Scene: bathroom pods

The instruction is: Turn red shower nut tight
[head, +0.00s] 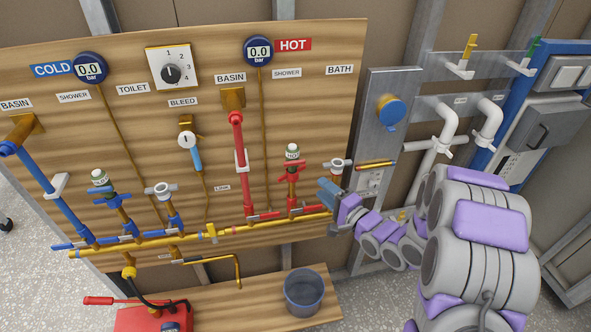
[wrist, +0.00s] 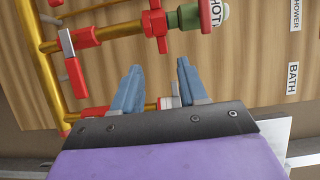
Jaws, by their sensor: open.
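The red shower fitting (head: 291,172) stands on the hot side of the wooden panel, under the HOT cap (head: 292,151). Its red nut (wrist: 155,22) shows at the top of the wrist view, beside a green part and the HOT cap. Which red ring is the nut is hard to tell in the head view. My gripper (head: 328,190) is right of the fitting, near the panel's right edge. In the wrist view, the blue fingers of my gripper (wrist: 155,82) are apart with nothing held between them. The nut lies beyond the fingertips, not touching them.
The yellow pipe (head: 275,222) runs along the panel bottom, with red lever handles (head: 263,216) close by. A white-handled valve (head: 337,164) sits just above my gripper. A grey bucket (head: 304,292) and red pump box (head: 150,318) stand below. White pipes (head: 440,135) are to the right.

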